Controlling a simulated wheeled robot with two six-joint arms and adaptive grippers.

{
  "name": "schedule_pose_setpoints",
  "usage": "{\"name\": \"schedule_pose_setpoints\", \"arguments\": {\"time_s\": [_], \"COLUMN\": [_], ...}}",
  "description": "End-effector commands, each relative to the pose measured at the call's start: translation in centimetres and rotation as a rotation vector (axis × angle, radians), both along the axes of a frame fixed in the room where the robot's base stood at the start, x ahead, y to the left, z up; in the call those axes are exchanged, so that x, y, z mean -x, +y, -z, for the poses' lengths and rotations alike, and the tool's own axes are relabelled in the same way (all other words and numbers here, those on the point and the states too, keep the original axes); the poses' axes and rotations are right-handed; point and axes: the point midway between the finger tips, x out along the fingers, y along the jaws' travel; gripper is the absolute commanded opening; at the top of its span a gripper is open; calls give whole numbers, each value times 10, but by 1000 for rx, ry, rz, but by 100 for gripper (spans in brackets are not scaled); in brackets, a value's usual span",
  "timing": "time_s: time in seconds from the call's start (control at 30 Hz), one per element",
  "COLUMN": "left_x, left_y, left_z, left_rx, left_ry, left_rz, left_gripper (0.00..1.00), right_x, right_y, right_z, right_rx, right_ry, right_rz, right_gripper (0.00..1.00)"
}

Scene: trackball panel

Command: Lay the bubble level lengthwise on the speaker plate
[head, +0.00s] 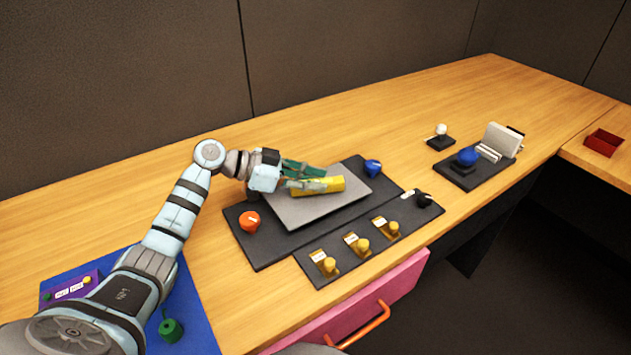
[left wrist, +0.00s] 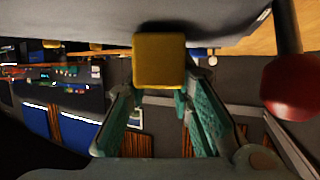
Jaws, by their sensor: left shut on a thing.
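The bubble level is a yellow bar (head: 331,185) over the grey speaker plate (head: 290,215) in the head view, lying roughly along the plate's long side. Its square yellow end (left wrist: 159,62) shows in the left wrist view. My left gripper (head: 304,178) reaches in from the left and is shut on the level, with green-padded fingers on either side of its left part. The level is at or very near the plate's surface; I cannot tell whether it touches. My right gripper is not in view.
An orange knob (head: 249,221) stands left of the plate and a blue knob (head: 373,168) right of it. A strip with several yellow switches (head: 357,244) lies in front. A trackball unit (head: 467,157) stands farther right. Bare wood lies behind the panel.

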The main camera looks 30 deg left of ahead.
Motion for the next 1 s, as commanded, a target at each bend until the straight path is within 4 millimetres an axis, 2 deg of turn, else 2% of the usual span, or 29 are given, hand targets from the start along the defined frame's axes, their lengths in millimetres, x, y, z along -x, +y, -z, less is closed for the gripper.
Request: {"name": "schedule_pose_setpoints", "arguments": {"time_s": [0.87, 0.9, 1.0], "left_x": [-1, -1, -1], "left_y": [0, 0, 0], "left_z": [0, 0, 0], "left_rx": [0, 0, 0], "left_ry": [0, 0, 0], "left_rz": [-1, -1, -1], "left_gripper": [0, 27, 43], "right_x": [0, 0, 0], "right_y": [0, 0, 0], "right_z": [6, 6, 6], "right_rx": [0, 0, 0], "right_ry": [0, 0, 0], "right_rz": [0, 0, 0], "right_gripper": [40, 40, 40]}}
